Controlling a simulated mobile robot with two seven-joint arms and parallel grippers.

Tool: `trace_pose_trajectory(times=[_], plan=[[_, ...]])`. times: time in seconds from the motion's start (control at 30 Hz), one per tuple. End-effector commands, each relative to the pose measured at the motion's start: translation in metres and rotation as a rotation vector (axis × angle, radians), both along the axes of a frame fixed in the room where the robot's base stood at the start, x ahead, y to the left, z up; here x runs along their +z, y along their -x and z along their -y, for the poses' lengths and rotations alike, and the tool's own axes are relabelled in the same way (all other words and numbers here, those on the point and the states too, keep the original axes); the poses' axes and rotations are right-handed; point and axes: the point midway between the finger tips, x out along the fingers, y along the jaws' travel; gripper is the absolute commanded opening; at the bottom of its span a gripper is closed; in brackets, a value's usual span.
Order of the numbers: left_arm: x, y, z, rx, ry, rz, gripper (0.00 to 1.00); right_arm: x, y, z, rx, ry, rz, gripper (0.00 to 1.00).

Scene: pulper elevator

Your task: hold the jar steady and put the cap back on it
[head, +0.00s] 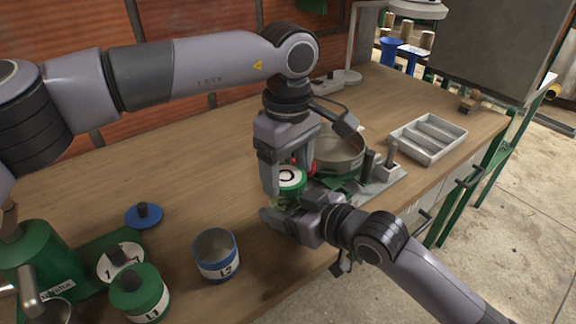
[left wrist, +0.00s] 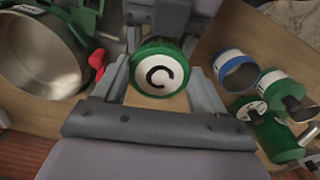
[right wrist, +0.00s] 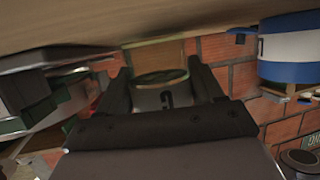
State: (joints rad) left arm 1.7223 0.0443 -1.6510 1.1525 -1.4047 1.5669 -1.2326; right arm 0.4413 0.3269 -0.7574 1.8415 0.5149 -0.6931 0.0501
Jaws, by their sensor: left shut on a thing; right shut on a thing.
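The cap (head: 290,178), green with a white top and a black C, is between the fingers of my left gripper (head: 286,184), which is shut on it from above. It also shows face-on in the left wrist view (left wrist: 159,73). The jar (right wrist: 166,97), with a C on its side, is between the fingers of my right gripper (right wrist: 166,100), which is shut on it from the side. In the head view the jar is mostly hidden below the cap and behind the right gripper. The cap is over the jar; I cannot tell whether they touch.
A steel pan (head: 340,152) stands just behind the grippers, and a grey divided tray (head: 428,138) lies further right. An open blue-banded L2 tin (head: 216,262), a green L1 canister (head: 138,295) and a blue lid (head: 144,216) are at left. The table's front edge is close.

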Motion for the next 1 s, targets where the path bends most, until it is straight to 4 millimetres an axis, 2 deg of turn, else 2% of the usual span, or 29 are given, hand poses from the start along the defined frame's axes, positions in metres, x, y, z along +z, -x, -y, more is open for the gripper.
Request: trace_pose_trajectory(times=[0.2,0.33,0.5,0.77,0.8,0.87,1.0], plan=[[0.0002,0.0010,-0.0011,-0.351,0.001,-0.001,0.43,-0.0010,-0.0001,0.0004,-0.001,0.002,-0.002,0.00],[0.0003,0.0012,-0.0015,-0.502,0.002,0.000,0.43,-0.0010,-0.0001,0.0004,-0.001,0.002,-0.002,0.00],[0.0004,0.0012,-0.0019,-0.587,0.002,0.000,0.43,-0.0011,0.0000,0.0004,-0.001,0.002,-0.002,0.00],[0.0005,0.0013,-0.0018,-0.591,0.001,0.001,0.43,-0.0011,-0.0001,0.0003,-0.001,0.002,-0.002,0.00],[0.0005,0.0013,-0.0018,-0.591,0.001,0.001,0.78,-0.0011,-0.0001,0.0003,-0.001,0.002,-0.002,0.00],[0.0005,0.0012,-0.0019,-0.590,0.001,0.000,0.97,-0.0011,-0.0001,0.0003,-0.001,0.002,-0.002,0.00],[0.0004,0.0012,-0.0019,-0.590,0.001,0.000,0.97,-0.0012,0.0000,0.0003,-0.001,0.002,-0.002,0.00]])
